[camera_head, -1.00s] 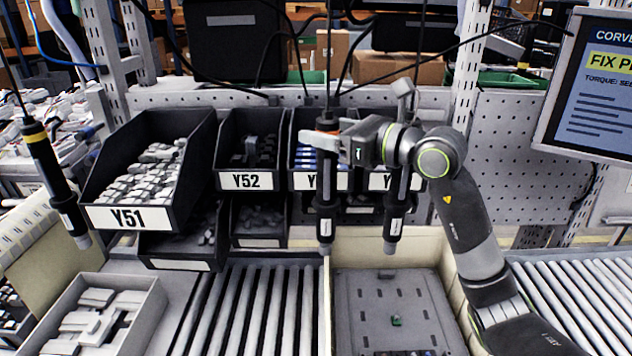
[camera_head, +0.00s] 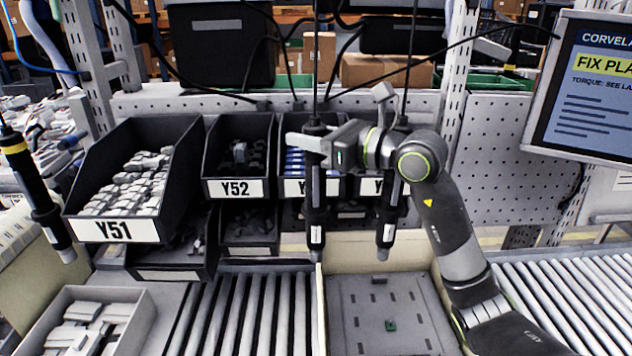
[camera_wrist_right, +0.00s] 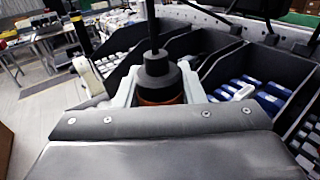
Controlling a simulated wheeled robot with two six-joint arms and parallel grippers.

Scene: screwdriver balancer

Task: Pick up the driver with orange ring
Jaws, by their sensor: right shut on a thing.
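The driver with the orange ring hangs upright on its cable; its dark lower body (camera_head: 316,205) shows below my right gripper (camera_head: 312,142) in the head view. In the right wrist view the driver's dark top (camera_wrist_right: 157,75) and its orange ring (camera_wrist_right: 160,97) sit between the two light fingers of my right gripper (camera_wrist_right: 160,92). The gripper is shut on it. In the head view the gripper hides the ring. My left gripper is not in view.
A second driver (camera_head: 388,215) hangs just right, partly behind my right wrist. A yellow-ringed driver (camera_head: 35,195) hangs at far left. Black bins (camera_head: 115,229) stand behind. A grey plate (camera_head: 350,320) lies below, between roller tracks. A screen (camera_head: 590,100) stands right.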

